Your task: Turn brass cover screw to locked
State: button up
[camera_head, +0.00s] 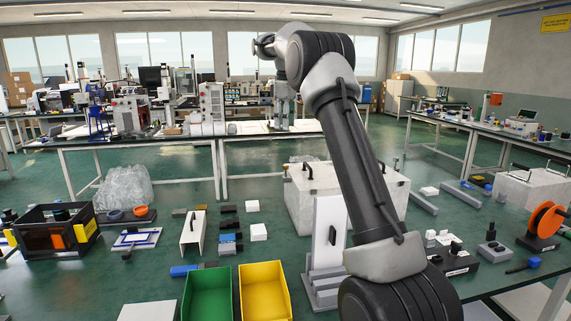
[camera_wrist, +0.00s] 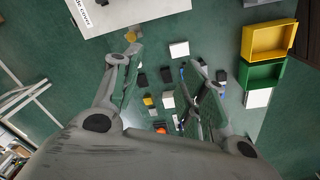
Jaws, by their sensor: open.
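The brass cover screw (camera_wrist: 130,36) shows in the wrist view as a small brass-coloured knob at the lower edge of a white box (camera_wrist: 150,10) with black lettering. The same pale box (camera_head: 322,205) stands on the table in the head view, with a black handle on top. A small post (camera_head: 286,168) at its left back corner may be the screw. My gripper (camera_wrist: 163,68) is open and empty, high above the table. In the wrist view its left fingertip appears just below the screw; their distance in height cannot be told. The screw's turn position is too small to read.
Green (camera_head: 207,296) and yellow (camera_head: 264,291) bins stand at the front. Several small blocks lie left of the box. A white upright panel (camera_head: 327,235) with a black handle stands before the box. A black crate (camera_head: 55,232) is far left, an orange reel (camera_head: 545,220) right.

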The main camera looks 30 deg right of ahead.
aim_at(285, 170)
jog(key=w+d+f+n, duration=0.1)
jog(key=w+f, duration=0.1)
jog(key=f, duration=0.1)
jog(key=w+d+f, duration=0.1)
jog(key=w+f, duration=0.1)
jog(key=f, duration=0.2)
jog(key=w+d+f+n+g, duration=0.1)
jog(key=w+d+f, duration=0.1)
jog(key=w+f, duration=0.1)
jog(key=shift+d+f+n, duration=0.1)
jog(key=shift+f+n, duration=0.15)
jog(key=shift+n, duration=0.05)
notch_tip(285, 170, down, 8)
jog(key=shift+w+r, duration=0.1)
jog(key=shift+c, duration=0.4)
grip_shut()
